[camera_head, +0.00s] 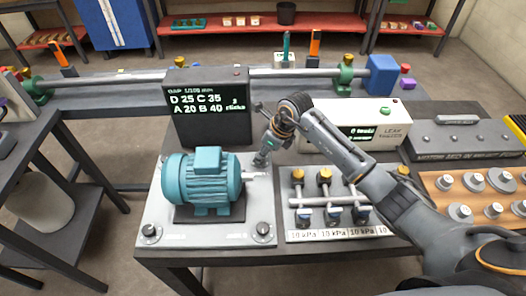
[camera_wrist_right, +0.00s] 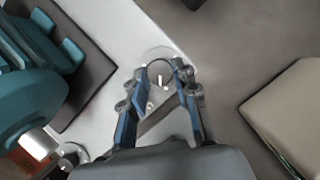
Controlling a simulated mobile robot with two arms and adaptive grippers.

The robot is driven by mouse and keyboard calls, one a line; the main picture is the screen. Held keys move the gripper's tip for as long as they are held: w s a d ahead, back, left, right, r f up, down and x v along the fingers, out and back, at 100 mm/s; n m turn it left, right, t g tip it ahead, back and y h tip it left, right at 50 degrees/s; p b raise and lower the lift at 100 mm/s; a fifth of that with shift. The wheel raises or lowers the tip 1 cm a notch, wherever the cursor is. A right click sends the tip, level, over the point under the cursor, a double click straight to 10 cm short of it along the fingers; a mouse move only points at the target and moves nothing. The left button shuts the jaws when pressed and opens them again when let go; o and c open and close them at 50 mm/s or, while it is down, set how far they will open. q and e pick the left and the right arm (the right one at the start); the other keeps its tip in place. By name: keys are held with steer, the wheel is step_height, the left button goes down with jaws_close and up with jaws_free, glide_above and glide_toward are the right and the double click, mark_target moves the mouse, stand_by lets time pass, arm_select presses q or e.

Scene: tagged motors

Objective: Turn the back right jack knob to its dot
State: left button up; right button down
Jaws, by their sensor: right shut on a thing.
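The teal motor (camera_head: 203,182) stands on a pale base plate (camera_head: 190,262). The front left jack knob (camera_head: 150,231) and front right jack knob (camera_head: 263,230) are in plain view. My right gripper (camera_head: 262,157) reaches down at the plate's back right corner and hides the knob there in the head view. In the right wrist view the back right jack knob (camera_wrist_right: 159,76), dark with a white pointer line, sits between the fingertips of my right gripper (camera_wrist_right: 160,72), which is shut on it. I cannot make out its dot for certain. My left gripper is not in view.
A dark display box (camera_head: 208,110) showing gap figures stands behind the motor. A white leak tester box (camera_head: 350,126) stands behind my right arm. A valve manifold (camera_head: 325,205) is right of the plate. A tray of metal discs (camera_head: 478,190) lies far right.

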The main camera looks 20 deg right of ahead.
steer(key=m, duration=0.2)
steer(key=m+t+h, duration=0.1)
steer(key=m, duration=0.1)
steer(key=shift+s+a+f, duration=0.1)
steer(key=shift+s+a, duration=0.05)
steer(key=m+h+b, duration=0.1)
steer(key=m, duration=0.1)
steer(key=m+h+b, duration=0.1)
steer(key=m, duration=0.2)
steer(key=shift+a+m, duration=0.2)
steer(key=shift+m, duration=0.1)
steer(key=shift+h, duration=0.3)
steer(key=c, duration=1)
jaws_free()
steer(key=v, duration=1.2)
steer(key=shift+s, duration=0.15)
